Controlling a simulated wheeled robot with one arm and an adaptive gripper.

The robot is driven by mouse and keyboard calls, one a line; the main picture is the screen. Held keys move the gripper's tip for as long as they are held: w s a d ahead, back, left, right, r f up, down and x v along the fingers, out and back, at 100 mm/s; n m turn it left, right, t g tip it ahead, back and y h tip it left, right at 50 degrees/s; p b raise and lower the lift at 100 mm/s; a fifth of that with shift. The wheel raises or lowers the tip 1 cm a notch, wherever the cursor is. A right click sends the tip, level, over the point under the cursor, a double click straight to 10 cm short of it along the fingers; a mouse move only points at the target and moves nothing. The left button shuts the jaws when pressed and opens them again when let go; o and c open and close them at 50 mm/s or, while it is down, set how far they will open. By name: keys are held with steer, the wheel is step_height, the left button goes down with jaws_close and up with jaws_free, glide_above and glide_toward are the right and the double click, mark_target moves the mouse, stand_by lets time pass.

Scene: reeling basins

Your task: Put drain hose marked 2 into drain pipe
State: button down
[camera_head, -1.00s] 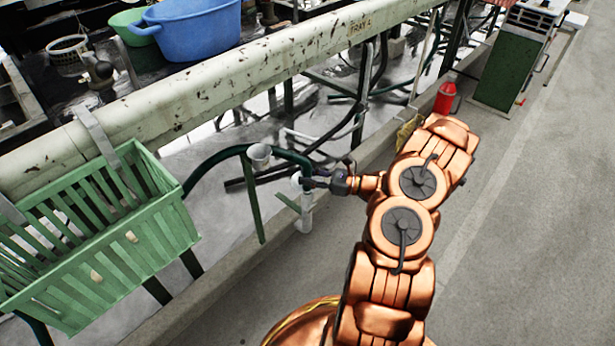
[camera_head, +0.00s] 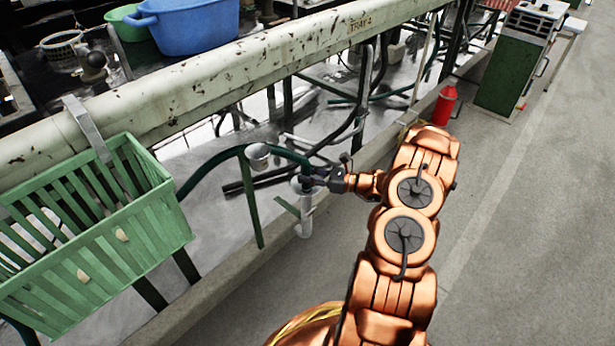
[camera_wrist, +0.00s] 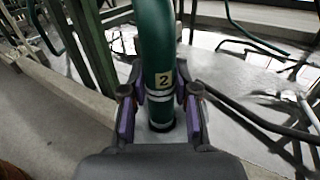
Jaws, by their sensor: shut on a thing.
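The dark green drain hose marked 2 (camera_head: 290,153) arches from the left into my gripper (camera_head: 310,181). In the wrist view, the hose (camera_wrist: 156,45) shows its yellow "2" label, with pale bands below it. My gripper (camera_wrist: 160,108) is shut on the hose near its lower end, one purple-padded finger on each side. The white drain pipe (camera_head: 306,215) stands upright directly below my gripper in the head view. The hose end is at the pipe's top, but the gripper hides the mouth there. I cannot tell how far the end is inside.
A small grey-white cup (camera_head: 257,152) tops a green post left of the pipe. A green slatted crate (camera_head: 90,240) hangs from the long pale beam (camera_head: 220,85). Dark pipes run behind my gripper. A red extinguisher (camera_head: 444,105) stands farther back.

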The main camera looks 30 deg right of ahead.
steer(key=shift+f, duration=0.55)
steer(key=c, duration=0.9)
jaws_free()
steer(key=shift+r, duration=0.1)
steer(key=shift+r, duration=0.35)
steer(key=shift+s+d+r, duration=0.2)
steer(key=shift+r, duration=0.05)
steer(key=p+v, duration=0.4)
steer(key=v, duration=0.7)
steer(key=shift+s+d+f, duration=0.15)
steer(key=shift+s, duration=0.05)
